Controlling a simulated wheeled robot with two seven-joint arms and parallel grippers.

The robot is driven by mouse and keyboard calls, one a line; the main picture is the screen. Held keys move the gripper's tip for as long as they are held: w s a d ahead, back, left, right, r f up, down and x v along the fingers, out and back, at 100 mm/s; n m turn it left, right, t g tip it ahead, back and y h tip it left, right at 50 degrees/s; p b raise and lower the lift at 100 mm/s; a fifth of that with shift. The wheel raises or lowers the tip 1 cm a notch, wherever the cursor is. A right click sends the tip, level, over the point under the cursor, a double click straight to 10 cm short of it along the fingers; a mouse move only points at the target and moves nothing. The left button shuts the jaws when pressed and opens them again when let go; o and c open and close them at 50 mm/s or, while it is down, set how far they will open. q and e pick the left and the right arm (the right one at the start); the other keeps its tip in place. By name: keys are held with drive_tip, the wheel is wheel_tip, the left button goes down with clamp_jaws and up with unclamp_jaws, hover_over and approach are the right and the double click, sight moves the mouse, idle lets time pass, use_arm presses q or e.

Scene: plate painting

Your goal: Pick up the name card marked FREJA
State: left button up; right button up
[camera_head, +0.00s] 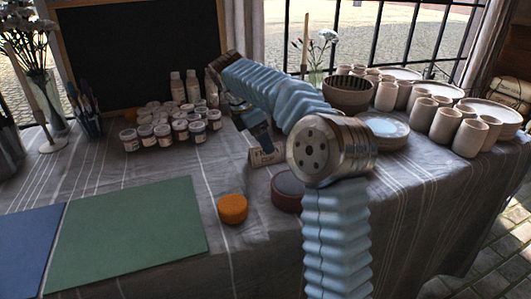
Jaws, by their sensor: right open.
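A small pale folded name card (262,157) stands on the cloth near the middle of the table. It bears dark lettering that is too small to read surely, and its right part is hidden behind my arm. My right gripper (262,142) hangs just above and behind the card, its dark fingers pointing down. It is open and seems to hold nothing. A gap between fingers and card cannot be made out. My left gripper is not in view.
Paint jars (163,134) cluster behind left. An orange round pot (232,208) and a dark red one (287,190) stand in front of the card. A green mat (130,238) and blue mat (25,243) lie left. Clay cups (444,124) and plates fill the right.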

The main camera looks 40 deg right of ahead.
drive_tip(key=x, duration=0.4)
drive_tip(key=shift+w+d+f, duration=0.2)
drive_tip(key=shift+d+f, duration=0.1)
drive_tip(key=shift+f, duration=0.05)
drive_tip(key=shift+c, duration=0.3)
clamp_jaws()
